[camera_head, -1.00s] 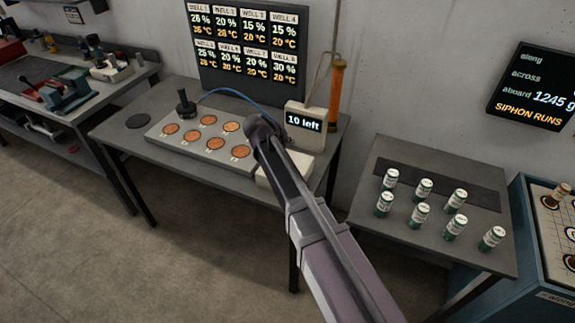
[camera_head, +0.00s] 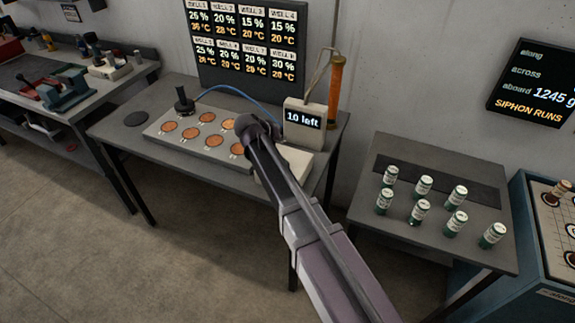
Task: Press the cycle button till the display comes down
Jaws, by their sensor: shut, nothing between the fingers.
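A small display box (camera_head: 304,123) reading "10 left" stands at the right of the middle table. My gripper (camera_head: 247,126) is shut and empty, left of this box and above the right end of a pale plate (camera_head: 165,138) with several copper-coloured round wells. My arm crosses in front of a pale block (camera_head: 296,160) below the display and hides part of it. I cannot make out a cycle button; it may be behind my gripper or arm. I cannot tell whether my gripper touches anything.
A dark wall board (camera_head: 245,45) lists wells with percentages and temperatures. A black-handled tool (camera_head: 184,100) stands on the plate, with a blue cable behind. An orange cylinder (camera_head: 336,90) rises behind the display. Several green-and-white cans (camera_head: 420,210) stand on the right table.

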